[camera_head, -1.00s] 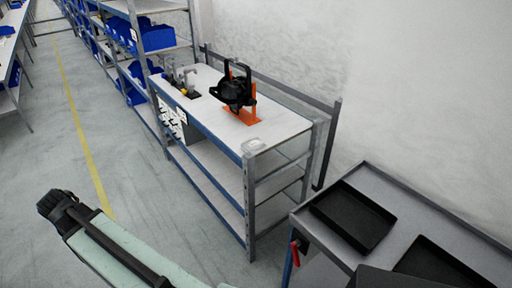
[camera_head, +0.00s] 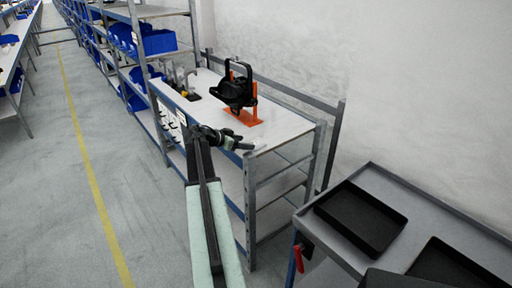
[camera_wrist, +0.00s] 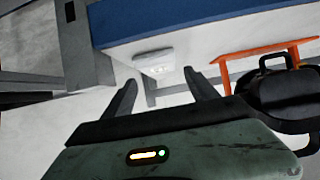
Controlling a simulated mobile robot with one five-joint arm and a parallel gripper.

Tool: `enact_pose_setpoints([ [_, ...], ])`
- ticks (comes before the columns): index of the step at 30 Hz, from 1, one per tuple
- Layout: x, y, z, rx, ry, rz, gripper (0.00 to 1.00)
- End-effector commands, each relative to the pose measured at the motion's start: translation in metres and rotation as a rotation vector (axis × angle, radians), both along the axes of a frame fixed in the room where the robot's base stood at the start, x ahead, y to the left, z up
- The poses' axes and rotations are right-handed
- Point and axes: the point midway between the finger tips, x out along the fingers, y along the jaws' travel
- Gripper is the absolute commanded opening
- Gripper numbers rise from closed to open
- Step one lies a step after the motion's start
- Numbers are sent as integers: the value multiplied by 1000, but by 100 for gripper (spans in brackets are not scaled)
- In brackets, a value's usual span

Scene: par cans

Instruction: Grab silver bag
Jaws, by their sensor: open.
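The silver bag (camera_wrist: 154,62) is small, pale and shiny. It lies on the white top of the low shelf (camera_head: 287,122), at the near end by the blue edge. My gripper (camera_wrist: 160,77) is open and empty. In the wrist view its two dark fingers point at the bag, one to each side below it, and the bag appears just beyond the tips. In the head view my gripper (camera_head: 244,144) is over the near corner of the shelf and largely hides the bag. I cannot tell whether a finger touches it.
A black device on an orange stand (camera_head: 240,114) stands behind my gripper on the same shelf. A grey cart with a black tray (camera_head: 361,217) is at the right. Blue bins (camera_head: 158,42) fill racks at the back left. The floor at left is clear.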

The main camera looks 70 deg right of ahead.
Motion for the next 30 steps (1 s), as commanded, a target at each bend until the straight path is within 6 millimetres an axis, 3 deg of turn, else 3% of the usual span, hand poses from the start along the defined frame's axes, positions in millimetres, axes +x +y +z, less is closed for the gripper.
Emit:
enact_pose_setpoints([
  [5, -5, -7, -7, 1, -1, 0, 67],
  [12, -25, -35, -27, 2, -1, 0, 67],
  [19, -27, -37, -25, 2, -1, 1, 67],
  [25, -28, -37, -25, 2, 0, 0, 14],
  [30, -28, -37, -25, 1, -1, 0, 14],
])
